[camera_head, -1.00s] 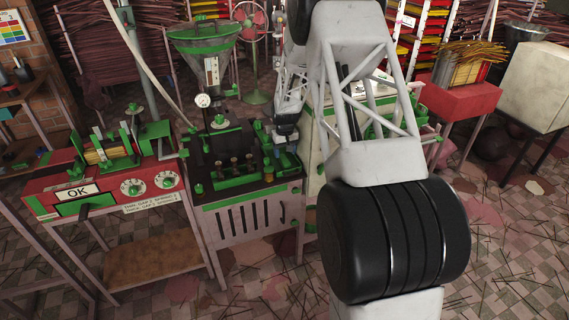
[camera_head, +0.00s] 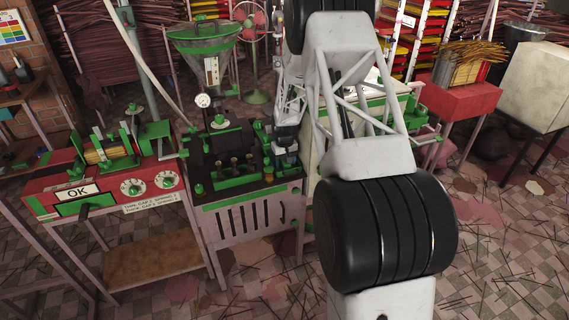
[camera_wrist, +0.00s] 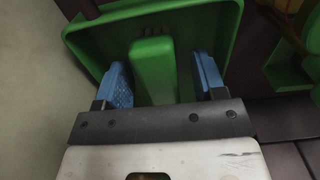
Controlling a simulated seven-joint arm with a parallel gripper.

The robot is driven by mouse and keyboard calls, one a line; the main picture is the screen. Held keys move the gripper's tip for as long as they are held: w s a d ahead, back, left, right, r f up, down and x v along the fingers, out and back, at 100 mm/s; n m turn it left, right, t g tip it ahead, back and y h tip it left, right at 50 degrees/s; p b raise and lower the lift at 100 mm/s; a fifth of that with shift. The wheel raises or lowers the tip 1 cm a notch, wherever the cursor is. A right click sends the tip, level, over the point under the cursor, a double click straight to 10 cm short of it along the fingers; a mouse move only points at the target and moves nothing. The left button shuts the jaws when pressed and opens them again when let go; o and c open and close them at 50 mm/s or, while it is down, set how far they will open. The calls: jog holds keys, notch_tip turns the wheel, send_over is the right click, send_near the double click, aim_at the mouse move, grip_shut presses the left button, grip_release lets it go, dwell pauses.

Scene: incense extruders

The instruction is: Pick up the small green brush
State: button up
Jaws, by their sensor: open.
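In the wrist view, a small green brush (camera_wrist: 153,72) with a blocky body and a few dark bristle tufts at its upper end lies over a green tray (camera_wrist: 98,40). My gripper (camera_wrist: 163,82) is open. Its two blue pads stand on either side of the brush, with a visible gap on each side. In the head view, my gripper (camera_head: 286,162) is low at the right end of the dark machine top, over the tray area. The brush cannot be made out there, hidden by the gripper and arm.
The dark extruder machine (camera_head: 240,155) with green fittings and a funnel (camera_head: 205,45) stands left of my gripper. A red control box with an OK sign (camera_head: 77,193) is farther left. A pale cabinet with green edging (camera_head: 319,160) stands close behind my arm.

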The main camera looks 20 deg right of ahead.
jog(key=c, duration=1)
jog(key=shift+r, duration=0.15)
jog(key=shift+r, duration=0.75)
notch_tip(320, 180, up, 2)
jog(key=shift+s, duration=0.1)
jog(key=s+a, duration=0.1)
jog(key=s, duration=0.4)
jog(key=s+a, duration=0.1)
jog(key=s, duration=0.4)
jog(key=s+a+r, duration=0.1)
jog(key=s, duration=0.4)
jog(key=shift+s+r, duration=0.1)
jog(key=shift+s, duration=0.15)
